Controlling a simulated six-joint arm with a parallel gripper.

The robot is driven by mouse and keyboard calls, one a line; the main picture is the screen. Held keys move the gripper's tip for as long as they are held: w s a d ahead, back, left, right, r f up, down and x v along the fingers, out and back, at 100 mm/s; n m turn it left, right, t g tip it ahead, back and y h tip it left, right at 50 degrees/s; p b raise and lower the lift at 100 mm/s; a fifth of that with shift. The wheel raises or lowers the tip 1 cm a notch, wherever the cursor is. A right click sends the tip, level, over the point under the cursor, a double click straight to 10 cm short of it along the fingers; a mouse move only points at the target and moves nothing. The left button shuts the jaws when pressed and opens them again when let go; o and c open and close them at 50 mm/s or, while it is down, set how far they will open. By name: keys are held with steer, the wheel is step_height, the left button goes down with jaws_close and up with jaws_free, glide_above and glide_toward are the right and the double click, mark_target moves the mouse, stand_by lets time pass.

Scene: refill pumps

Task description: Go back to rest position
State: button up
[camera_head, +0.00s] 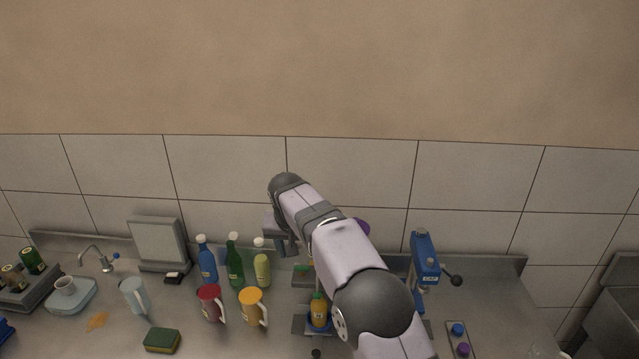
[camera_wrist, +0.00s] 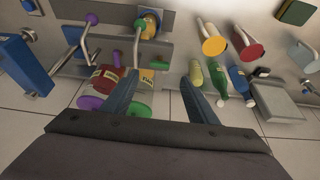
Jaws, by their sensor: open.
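My gripper (camera_wrist: 160,98) is open in the wrist view, its two dark fingers apart with nothing seen gripped between them. In the head view my gripper (camera_head: 283,240) is raised above the back of the counter, partly hidden by my arm. An orange bottle (camera_head: 319,310) stands upright on a blue base at the front of the pump stand; it also shows in the wrist view (camera_wrist: 150,22). My arm hides much of the stand in the head view.
Blue (camera_head: 208,265), dark green (camera_head: 235,265) and yellow-green (camera_head: 262,268) bottles stand left of my arm, behind a red mug (camera_head: 209,303) and a yellow mug (camera_head: 251,305). A blue press (camera_head: 424,262) stands to the right. A sponge (camera_head: 162,341) lies at the front.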

steer(key=s+d+f+g+b, duration=0.25)
steer(key=s+d+f, duration=0.35)
steer(key=s+d, duration=0.5)
steer(key=s+d+f+g+b, duration=0.1)
steer(key=s+d+f+b, duration=0.35)
steer(key=s+d, duration=0.65)
steer(key=s+d+f, duration=0.1)
steer(key=s+f, duration=0.2)
steer(key=s, duration=0.4)
steer(key=s+d+f+g+b, duration=0.1)
steer(key=s+d+f, duration=0.1)
steer(key=s+f, duration=0.2)
steer(key=s, duration=0.3)
